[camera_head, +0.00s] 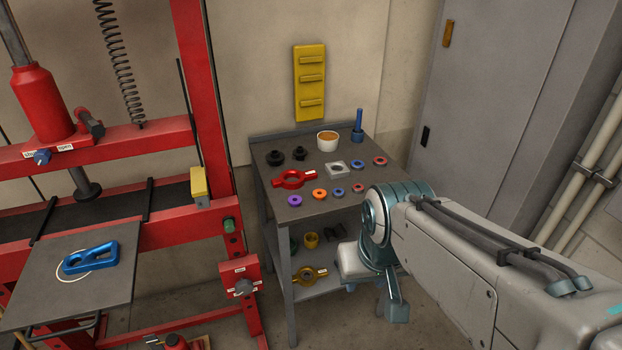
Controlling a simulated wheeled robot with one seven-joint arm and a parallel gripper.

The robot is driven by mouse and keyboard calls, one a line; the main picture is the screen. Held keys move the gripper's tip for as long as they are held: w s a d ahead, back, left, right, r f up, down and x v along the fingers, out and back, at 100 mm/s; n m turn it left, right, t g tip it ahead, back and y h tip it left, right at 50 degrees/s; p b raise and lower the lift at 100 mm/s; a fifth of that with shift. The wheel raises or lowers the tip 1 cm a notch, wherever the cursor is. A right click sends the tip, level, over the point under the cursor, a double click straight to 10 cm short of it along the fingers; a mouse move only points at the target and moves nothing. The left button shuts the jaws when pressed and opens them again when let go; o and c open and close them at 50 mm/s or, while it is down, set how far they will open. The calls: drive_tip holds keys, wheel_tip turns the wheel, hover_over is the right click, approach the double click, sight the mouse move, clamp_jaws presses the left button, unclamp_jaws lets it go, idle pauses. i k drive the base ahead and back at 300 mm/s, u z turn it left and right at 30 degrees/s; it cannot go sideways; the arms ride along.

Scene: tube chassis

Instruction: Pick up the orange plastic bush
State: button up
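The orange plastic bush (319,194) is a small ring lying flat on the top of the grey metal table (325,216), near its front middle. A purple ring (295,200) lies to its left and a blue ring (337,193) to its right. My gripper (385,295) is at the low end of my arm, right of the table and apart from the bush. Its fingers are partly hidden and too unclear to tell whether they are open or shut.
A lower shelf holds more parts. A red press frame (190,237) stands left; a grey cabinet (490,100) stands behind right.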

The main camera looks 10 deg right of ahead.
sight(319, 193)
drive_tip(key=z, duration=0.5)
drive_tip(key=i, duration=1.1)
drive_tip(key=z, duration=0.2)
